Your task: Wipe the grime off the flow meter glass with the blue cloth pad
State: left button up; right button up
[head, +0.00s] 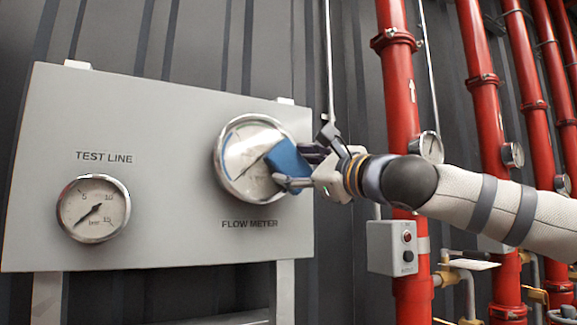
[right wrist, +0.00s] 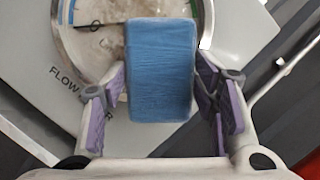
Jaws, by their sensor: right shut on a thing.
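The flow meter (head: 243,150) is a round gauge with a metal rim on the grey panel, above the label FLOW METER. Brownish grime shows on its glass, also in the right wrist view (right wrist: 107,42). My right gripper (head: 290,172) is shut on the blue cloth pad (head: 287,162), which covers the right part of the glass. In the right wrist view the pad (right wrist: 160,70) sits between the purple-lined fingers and overlaps the dial. I cannot tell whether the pad touches the glass. My left gripper is not in view.
The grey panel (head: 160,190) also carries the TEST LINE gauge (head: 93,208) at the lower left. Red pipes (head: 400,100) with small gauges stand on the right, with a grey switch box (head: 391,247) below my right arm. The space before the panel's left half is clear.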

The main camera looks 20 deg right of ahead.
aim_at(295, 150)
jog(key=shift+r, duration=0.75)
jog(key=a, duration=0.2)
jog(key=shift+w+a+f, duration=0.1)
jog(key=shift+a+f, duration=0.05)
jog(key=shift+a, duration=0.15)
jog(key=shift+s+a+r, duration=0.1)
jog(key=shift+s+a, duration=0.1)
jog(key=shift+a, duration=2)
jog(key=shift+s+a+r, duration=0.1)
jog(key=shift+s+a, duration=0.05)
jog(key=shift+a, duration=2.05)
notch_tip(295, 150, up, 2)
jog(key=shift+s+d, duration=0.1)
jog(key=shift+w+f, duration=0.1)
jog(key=shift+w, duration=0.1)
jog(key=shift+w+d, duration=0.1)
jog(key=shift+d, duration=0.25)
jog(key=shift+d+f, duration=0.15)
jog(key=shift+d, duration=5.25)
